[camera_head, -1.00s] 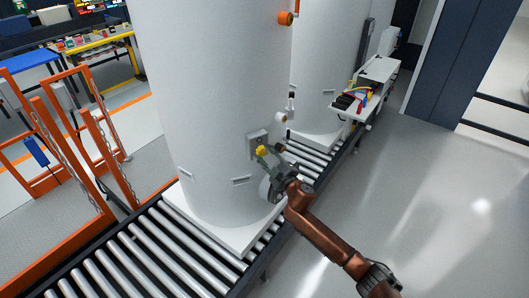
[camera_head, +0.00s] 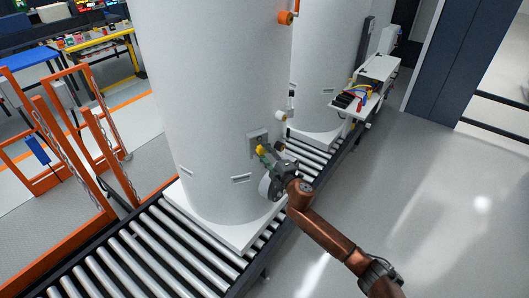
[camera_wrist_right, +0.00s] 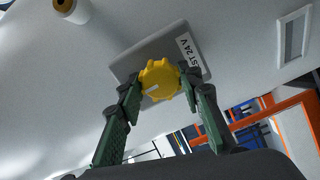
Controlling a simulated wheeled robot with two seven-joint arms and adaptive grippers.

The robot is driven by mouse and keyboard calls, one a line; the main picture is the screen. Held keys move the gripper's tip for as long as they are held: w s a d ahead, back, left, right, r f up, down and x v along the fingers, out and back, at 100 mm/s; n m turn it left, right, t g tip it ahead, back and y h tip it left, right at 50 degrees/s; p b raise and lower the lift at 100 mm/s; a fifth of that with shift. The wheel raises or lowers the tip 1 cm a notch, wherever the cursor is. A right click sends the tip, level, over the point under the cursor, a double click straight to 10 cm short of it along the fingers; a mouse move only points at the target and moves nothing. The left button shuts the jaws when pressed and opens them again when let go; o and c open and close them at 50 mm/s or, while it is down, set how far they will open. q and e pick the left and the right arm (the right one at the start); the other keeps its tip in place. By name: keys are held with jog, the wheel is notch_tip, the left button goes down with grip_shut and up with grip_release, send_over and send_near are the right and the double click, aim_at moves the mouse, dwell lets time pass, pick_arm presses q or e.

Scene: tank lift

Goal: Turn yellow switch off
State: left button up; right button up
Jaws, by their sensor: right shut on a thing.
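The yellow switch (camera_wrist_right: 159,80) is a ribbed round knob on a grey plate (camera_wrist_right: 150,50) with a white label reading "ST 24 V", fixed to the side of a large white tank (camera_head: 205,90). In the head view the yellow switch (camera_head: 262,150) shows small at the tip of my right gripper (camera_head: 267,154). In the right wrist view the two fingers of my right gripper (camera_wrist_right: 160,90) stand on either side of the knob and are shut on it. A pale line shows on the knob's face. My left gripper is not in view.
The tank stands on a white base on a roller conveyor (camera_head: 140,255). Orange frames with chains (camera_head: 75,150) stand at the left. A second white tank (camera_head: 325,70) and a white cart with tools (camera_head: 365,90) are behind. The floor at the right is clear.

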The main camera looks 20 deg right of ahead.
jog(key=o, duration=1.2)
jog(key=shift+c, duration=0.2)
jog(key=shift+s, duration=0.2)
jog(key=v, duration=1.1)
jog(key=shift+s, duration=0.3)
jog(key=shift+d+f, duration=0.1)
